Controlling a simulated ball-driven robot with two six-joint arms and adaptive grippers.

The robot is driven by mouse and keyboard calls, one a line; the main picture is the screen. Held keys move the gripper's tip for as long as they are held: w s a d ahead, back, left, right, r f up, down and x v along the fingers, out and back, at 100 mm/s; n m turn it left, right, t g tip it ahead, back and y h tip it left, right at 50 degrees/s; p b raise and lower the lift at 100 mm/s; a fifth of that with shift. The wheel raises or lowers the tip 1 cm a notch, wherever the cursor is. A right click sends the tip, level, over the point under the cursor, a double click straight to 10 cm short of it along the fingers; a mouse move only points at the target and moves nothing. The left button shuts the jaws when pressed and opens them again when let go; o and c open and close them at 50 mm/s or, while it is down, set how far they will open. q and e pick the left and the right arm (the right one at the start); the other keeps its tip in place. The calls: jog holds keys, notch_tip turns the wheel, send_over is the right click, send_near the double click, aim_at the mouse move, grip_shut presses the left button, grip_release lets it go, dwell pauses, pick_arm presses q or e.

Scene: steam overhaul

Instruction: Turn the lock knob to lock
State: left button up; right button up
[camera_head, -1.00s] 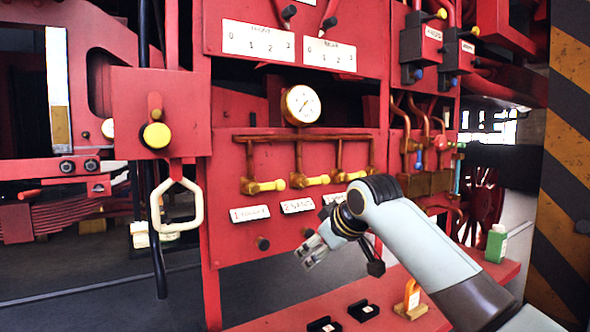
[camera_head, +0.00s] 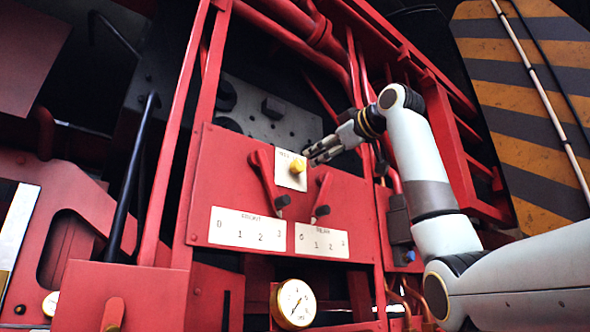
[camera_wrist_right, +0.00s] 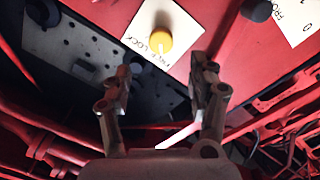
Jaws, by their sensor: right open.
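The yellow lock knob (camera_head: 297,166) sits on a white label plate (camera_head: 284,180) on the upper part of the red panel. In the right wrist view the knob (camera_wrist_right: 160,40) shows just beyond and between my fingertips, with lettering on its plate that ends in "LOCK". My right gripper (camera_head: 312,158) is beside the knob, to its right, and points left. In the right wrist view its two fingers (camera_wrist_right: 160,88) are spread apart, with nothing between them. A gap shows between the fingers and the knob. My left gripper is out of view.
Two red levers with black knobs flank the lock plate, the left lever (camera_head: 264,178) and the right lever (camera_head: 322,196). Below them are two white scale plates (camera_head: 247,229). A round gauge (camera_head: 294,304) is lower down. Red pipes and frames stand behind my right arm.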

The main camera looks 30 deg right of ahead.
aim_at(301, 165)
jog(key=w+p, duration=0.3)
jog(key=w, duration=0.6)
jog(key=shift+w+a+p, duration=0.15)
jog(key=shift+a+p, duration=0.05)
jog(key=shift+p, duration=0.2)
jog(key=shift+w+f, duration=0.1)
jog(key=shift+w, duration=0.35)
jog(key=c, duration=1.2)
